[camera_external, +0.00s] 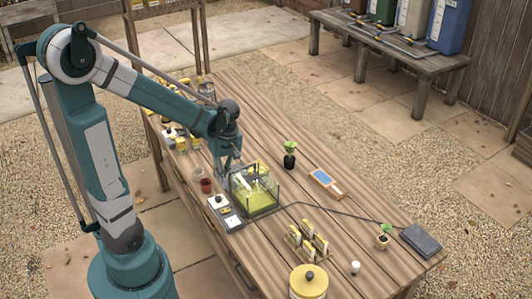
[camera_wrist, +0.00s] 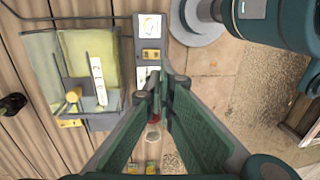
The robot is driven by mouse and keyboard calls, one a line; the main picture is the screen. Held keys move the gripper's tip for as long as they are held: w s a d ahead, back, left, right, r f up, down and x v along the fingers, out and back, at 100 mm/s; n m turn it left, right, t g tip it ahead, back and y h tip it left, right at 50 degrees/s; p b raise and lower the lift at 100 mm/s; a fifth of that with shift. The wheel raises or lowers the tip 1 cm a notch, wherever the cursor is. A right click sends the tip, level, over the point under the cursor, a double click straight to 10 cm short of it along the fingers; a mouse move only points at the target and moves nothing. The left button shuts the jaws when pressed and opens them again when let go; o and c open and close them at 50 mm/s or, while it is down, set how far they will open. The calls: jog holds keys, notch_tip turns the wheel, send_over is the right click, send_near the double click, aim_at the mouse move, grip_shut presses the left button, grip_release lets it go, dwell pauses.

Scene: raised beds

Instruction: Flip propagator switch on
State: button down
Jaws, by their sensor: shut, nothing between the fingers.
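The propagator (camera_external: 256,199) is a clear-walled box with a yellow-green floor on the wooden table; it also shows at the left of the wrist view (camera_wrist: 100,55). A grey control panel (camera_external: 232,222) lies beside it, with a white dial and small yellow parts. In the wrist view the panel (camera_wrist: 139,42) runs downward under my fingertips, which hide its lower part. I cannot make out the switch's position. My gripper (camera_external: 229,170) is shut and empty, near the propagator's far-left corner. In the wrist view its fingertips (camera_wrist: 163,82) overlap the panel's lower end.
A red pot (camera_external: 206,185) stands left of the propagator. A seedling pot (camera_external: 290,160), a blue-faced tool (camera_external: 325,182), a seed-packet rack (camera_external: 308,240) and a yellow lidded tin (camera_external: 309,283) stand elsewhere. A cable runs to a dark flat box (camera_external: 421,240).

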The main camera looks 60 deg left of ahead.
aim_at(221, 211)
jog(key=shift+s+f+b, duration=0.3)
jog(key=shift+f+b, duration=0.2)
jog(key=shift+f, duration=1.8)
jog(key=shift+s+f+b, duration=0.35)
jog(key=shift+f+b, duration=0.1)
jog(key=shift+f, duration=1.9)
jog(key=shift+s+f+b, duration=0.3)
jog(key=shift+f+b, duration=0.2)
jog(key=shift+f, duration=1.8)
jog(key=shift+s+f+t+b, duration=0.3)
jog(key=shift+f+t+b, duration=0.05)
jog(key=shift+f+t, duration=0.15)
jog(key=shift+w+r, duration=0.1)
jog(key=shift+w, duration=0.05)
jog(key=shift+w+r, duration=0.1)
jog(key=shift+w, duration=0.05)
jog(key=shift+w+r, duration=0.2)
jog(key=shift+w, duration=0.3)
jog(key=shift+r, duration=0.2)
